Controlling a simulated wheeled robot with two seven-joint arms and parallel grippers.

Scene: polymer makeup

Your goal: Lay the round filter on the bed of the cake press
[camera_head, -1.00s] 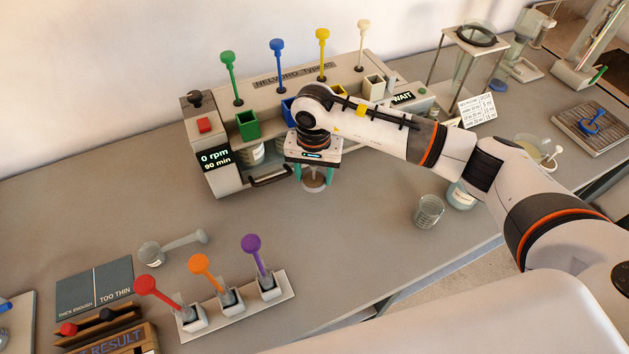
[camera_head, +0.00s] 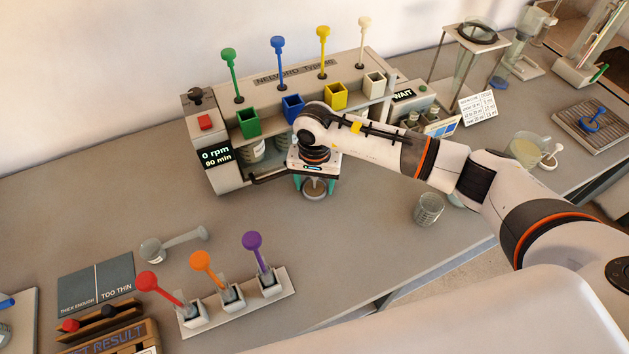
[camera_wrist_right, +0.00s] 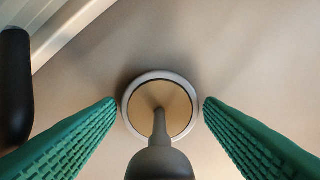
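A round piece with a tan disc inside a pale rim (camera_wrist_right: 143,100) sits under my right gripper in the right wrist view. A dark knob on a thin stem (camera_wrist_right: 160,165) rises from its middle toward the camera. I cannot tell whether this piece is the round filter or part of a press. My right gripper (camera_wrist_right: 160,103) has its green fingers apart, one each side of the rim, with narrow gaps. In the head view the right gripper (camera_head: 314,186) is low over the bench in front of the grey machine. I cannot clearly identify the cake press. My left gripper is out of view.
The grey machine (camera_head: 222,178), with its front handle (camera_head: 270,179), stands close behind my right gripper. A small beaker (camera_head: 429,208) stands to the right. A rack (camera_head: 240,308) holds coloured plungers in front. The bench between rack and machine is mostly clear.

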